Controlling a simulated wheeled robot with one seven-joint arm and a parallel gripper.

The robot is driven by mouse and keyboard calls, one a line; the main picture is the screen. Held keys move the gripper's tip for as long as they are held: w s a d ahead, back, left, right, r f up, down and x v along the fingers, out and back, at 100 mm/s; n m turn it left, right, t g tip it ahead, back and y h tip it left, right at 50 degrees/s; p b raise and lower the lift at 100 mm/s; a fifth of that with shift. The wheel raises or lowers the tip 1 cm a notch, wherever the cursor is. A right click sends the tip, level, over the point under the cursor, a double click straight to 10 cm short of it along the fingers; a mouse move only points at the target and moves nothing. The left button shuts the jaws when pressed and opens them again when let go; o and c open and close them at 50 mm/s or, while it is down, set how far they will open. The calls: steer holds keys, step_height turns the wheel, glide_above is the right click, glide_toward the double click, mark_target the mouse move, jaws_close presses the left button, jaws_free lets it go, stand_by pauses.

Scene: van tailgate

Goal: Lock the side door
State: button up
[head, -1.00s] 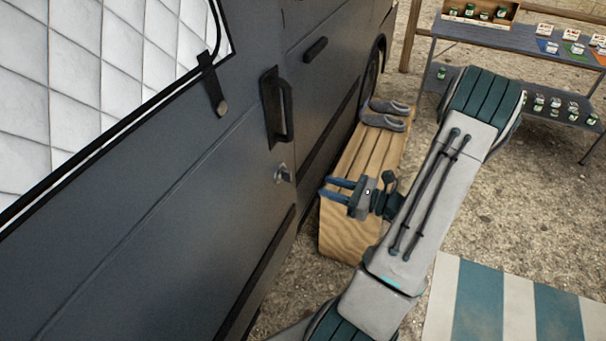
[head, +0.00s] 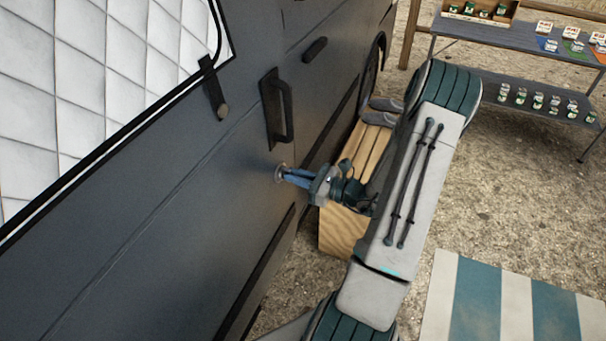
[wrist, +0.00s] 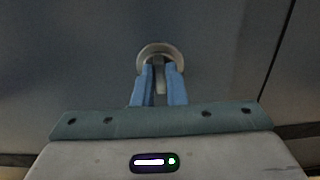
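The van's grey side door (head: 200,215) fills the left of the head view, with a dark pull handle (head: 285,112) on it. Below the handle is a round silver lock (head: 280,172). The lock also shows in the wrist view (wrist: 160,50), with a small grey turn piece (wrist: 160,78) standing out from it, roughly upright in the picture. My gripper (head: 289,175) is at the lock. Its two blue fingers are close together, one on each side of the turn piece, and appear shut on it. The fingers partly hide the lock in the head view.
A shelf table (head: 520,42) with small jars is at the upper right. A striped mat (head: 515,300) lies on open gravel.

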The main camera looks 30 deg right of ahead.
steer(key=shift+d, duration=0.1)
jaws_close()
steer(key=m+p, duration=1)
steer(key=m, duration=0.6)
steer(key=shift+w+f+m, duration=0.1)
steer(key=shift+w+m, duration=0.05)
steer(key=shift+m, duration=0.55)
